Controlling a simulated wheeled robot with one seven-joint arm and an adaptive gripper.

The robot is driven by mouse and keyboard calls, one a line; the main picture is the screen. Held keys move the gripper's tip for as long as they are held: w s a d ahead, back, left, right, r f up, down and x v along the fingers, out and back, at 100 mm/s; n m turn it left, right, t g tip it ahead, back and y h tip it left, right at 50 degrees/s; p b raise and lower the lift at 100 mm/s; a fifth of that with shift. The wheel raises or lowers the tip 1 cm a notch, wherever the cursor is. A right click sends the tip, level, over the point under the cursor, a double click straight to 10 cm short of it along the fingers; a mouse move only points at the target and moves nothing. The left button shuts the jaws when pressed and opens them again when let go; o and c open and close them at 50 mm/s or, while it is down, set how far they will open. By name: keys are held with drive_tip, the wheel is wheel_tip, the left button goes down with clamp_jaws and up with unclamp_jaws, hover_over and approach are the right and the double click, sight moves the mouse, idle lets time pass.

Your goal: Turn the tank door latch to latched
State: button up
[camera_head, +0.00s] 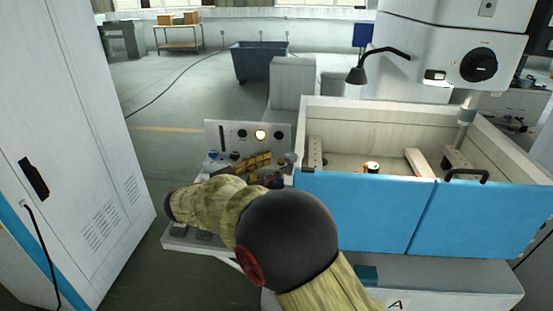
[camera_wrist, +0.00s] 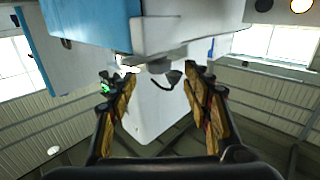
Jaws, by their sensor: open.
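The tank (camera_head: 390,115) is a pale open-topped box at the right with two blue front doors (camera_head: 365,215). A black bar handle (camera_head: 466,173) sits at the top edge of the right door; it may be the latch, but I cannot tell its setting. My gripper (camera_head: 262,166) is left of the tank, in front of the control panel, well away from that handle and partly hidden by my arm. In the wrist view my gripper (camera_wrist: 161,76) has its two orange-and-black fingers spread apart with nothing between them. No latch can be made out in that view.
A control panel (camera_head: 232,135) with a lit lamp stands behind my gripper. A tall white cabinet (camera_head: 65,130) stands left.

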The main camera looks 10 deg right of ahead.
sight(286, 160)
drive_tip(key=b+x, duration=0.2)
drive_tip(key=x, duration=0.5)
drive_tip(key=shift+d, duration=0.35)
drive_tip(key=shift+c, duration=0.3)
drive_tip(key=c, duration=1.1)
